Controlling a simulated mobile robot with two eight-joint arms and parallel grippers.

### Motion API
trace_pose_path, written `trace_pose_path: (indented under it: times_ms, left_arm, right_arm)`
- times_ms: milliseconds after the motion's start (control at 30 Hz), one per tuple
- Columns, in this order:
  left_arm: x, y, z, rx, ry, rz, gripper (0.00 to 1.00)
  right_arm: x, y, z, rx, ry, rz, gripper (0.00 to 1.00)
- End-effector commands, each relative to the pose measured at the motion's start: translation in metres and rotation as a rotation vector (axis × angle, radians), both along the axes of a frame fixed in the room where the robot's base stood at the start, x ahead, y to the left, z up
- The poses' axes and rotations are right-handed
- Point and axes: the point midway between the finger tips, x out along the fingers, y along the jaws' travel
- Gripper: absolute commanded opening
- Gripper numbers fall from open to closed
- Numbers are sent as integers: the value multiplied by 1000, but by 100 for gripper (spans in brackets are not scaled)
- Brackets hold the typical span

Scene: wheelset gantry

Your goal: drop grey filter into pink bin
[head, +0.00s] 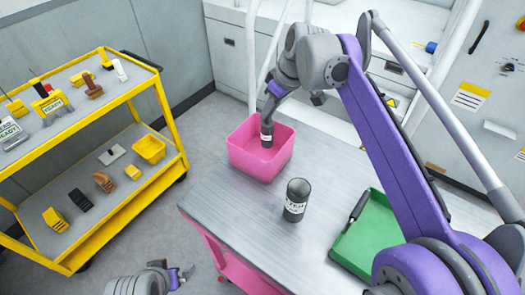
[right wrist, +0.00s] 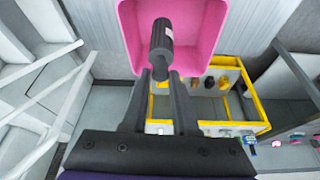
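The grey filter (head: 267,134), a small dark cylinder with a pale label, hangs at the mouth of the pink bin (head: 249,163). My right gripper (head: 270,112) is shut on it. In the right wrist view the filter (right wrist: 162,38) sits between the fingertips (right wrist: 161,76), with the pink bin (right wrist: 205,40) around and behind it. The bin stands at the far left corner of the metal table. My left gripper (head: 183,276) is at the bottom edge of the head view, away from the bin; its finger opening is unclear.
A dark canister (head: 297,208) with a white label stands on the table (head: 240,212) in front of the bin. A green tray (head: 376,243) holding a dark tool lies to the right. A yellow cart (head: 172,122) with several items stands at the left.

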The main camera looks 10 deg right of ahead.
Motion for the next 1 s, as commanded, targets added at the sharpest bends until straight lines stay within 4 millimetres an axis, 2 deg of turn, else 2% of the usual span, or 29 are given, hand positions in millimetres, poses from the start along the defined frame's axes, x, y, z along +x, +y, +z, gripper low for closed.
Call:
trace_pose_path:
  times_ms: [33,133,167,433,533,667,1000]
  left_arm:
    - [0,0,0,0,0,0,100]
    - [0,0,0,0,0,0,100]
    - [0,0,0,0,0,0,100]
    - [0,0,0,0,0,0,100]
    - [0,0,1,0,0,0,100]
    - [1,0,4,0,-1,0,100]
    - [2,0,15,0,-5,0,100]
  right_arm:
    - [0,0,0,0,0,0,38]
    - [0,0,0,0,0,0,56]
    - [0,0,0,0,0,0,59]
    - [0,0,0,0,0,0,59]
    - [-2,-2,6,0,0,0,59]
    - [-8,-7,25,-1,-1,0,59]
    - [-26,-23,85,0,0,-1,59]
